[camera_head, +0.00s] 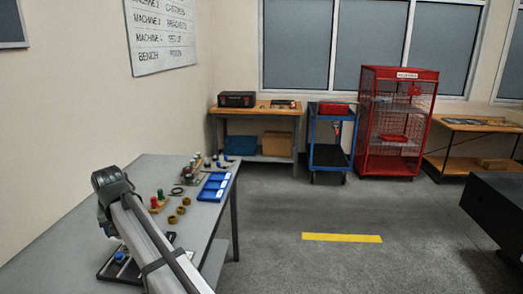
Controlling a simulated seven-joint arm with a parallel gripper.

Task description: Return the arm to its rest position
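My arm (150,240) rises from the bottom edge at the lower left, over the near part of a grey table (65,235). Its bent joint is at the upper end of the light link. My gripper cannot be made out; the arm hides part of the table behind it, so its fingers and anything in them are not seen.
A red cage (396,120) and blue cart (328,150) stand far back. The floor between is open.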

